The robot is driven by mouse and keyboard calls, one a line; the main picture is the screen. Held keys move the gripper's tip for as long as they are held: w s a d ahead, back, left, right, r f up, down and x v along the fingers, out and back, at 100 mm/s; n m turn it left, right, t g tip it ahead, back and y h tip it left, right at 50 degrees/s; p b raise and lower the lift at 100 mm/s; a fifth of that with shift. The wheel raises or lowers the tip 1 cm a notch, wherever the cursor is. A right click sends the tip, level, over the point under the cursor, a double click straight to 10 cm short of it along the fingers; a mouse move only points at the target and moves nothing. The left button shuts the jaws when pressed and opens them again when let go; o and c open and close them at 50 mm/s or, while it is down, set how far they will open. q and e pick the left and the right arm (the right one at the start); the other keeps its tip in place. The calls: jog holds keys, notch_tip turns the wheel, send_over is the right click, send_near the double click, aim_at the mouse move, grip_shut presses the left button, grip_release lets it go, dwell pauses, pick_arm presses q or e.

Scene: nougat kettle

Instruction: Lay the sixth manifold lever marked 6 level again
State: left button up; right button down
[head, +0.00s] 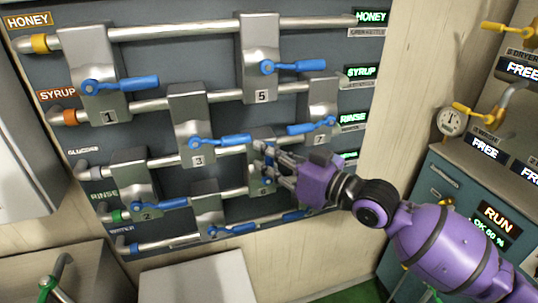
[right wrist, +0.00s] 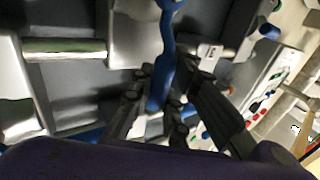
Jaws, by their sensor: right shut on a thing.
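The manifold block marked 6 (head: 262,190) sits low in the middle of the wall panel, partly hidden by my right gripper. My right gripper (head: 276,163) reaches in from the right, its fingers at the front of this block. In the right wrist view the blue lever (right wrist: 168,48) runs down between the dark fingers of the right gripper (right wrist: 158,98), which are shut on it. In the head view this lever is mostly hidden, so its exact angle is hard to tell there. My left gripper is not in view.
Blue lever 3 (head: 222,141) lies close to the left of my gripper, and lever 7 (head: 312,127) is close above right. Lever 5 (head: 293,66) is higher up. Pipes cross the panel. A teal cabinet (head: 446,190) stands at the right.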

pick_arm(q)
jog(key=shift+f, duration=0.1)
